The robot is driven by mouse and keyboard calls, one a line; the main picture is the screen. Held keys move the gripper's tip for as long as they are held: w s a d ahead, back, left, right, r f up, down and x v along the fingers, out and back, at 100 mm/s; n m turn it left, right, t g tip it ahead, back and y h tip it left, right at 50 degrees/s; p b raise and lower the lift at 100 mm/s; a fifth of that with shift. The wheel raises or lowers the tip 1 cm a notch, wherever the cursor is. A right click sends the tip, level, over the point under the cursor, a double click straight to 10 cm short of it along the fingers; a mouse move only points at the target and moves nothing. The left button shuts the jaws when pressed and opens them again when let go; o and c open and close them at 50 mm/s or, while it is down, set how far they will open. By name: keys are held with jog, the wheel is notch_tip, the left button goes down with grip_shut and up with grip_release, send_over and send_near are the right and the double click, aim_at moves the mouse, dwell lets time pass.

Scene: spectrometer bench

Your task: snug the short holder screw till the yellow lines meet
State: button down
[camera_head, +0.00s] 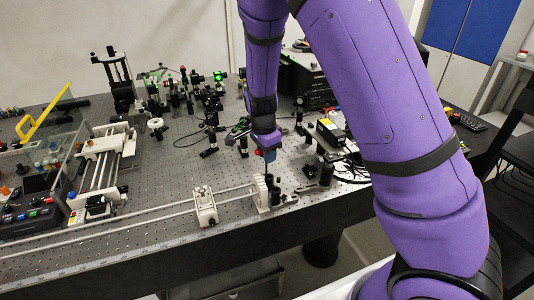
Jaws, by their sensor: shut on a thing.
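My gripper (263,142) is at the end of my purple arm, above the right front part of the optical bench (150,222). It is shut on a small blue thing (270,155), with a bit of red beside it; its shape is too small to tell. Just below are a white block (262,195) on the rail and small black holders (276,190) beside it. I cannot tell which one is the short holder. The screw and the yellow lines are too small to make out.
A second white block (204,207) sits on the long rail near the front edge. Black optical mounts (210,130) crowd the back. A yellow-handled clear cover (42,112) stands at left. A black box with a yellow label (330,132) and cables lie to the right of my gripper.

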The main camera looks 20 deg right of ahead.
jog(key=shift+m, duration=0.7)
jog(key=shift+r, duration=0.9)
jog(key=shift+r, duration=2.5)
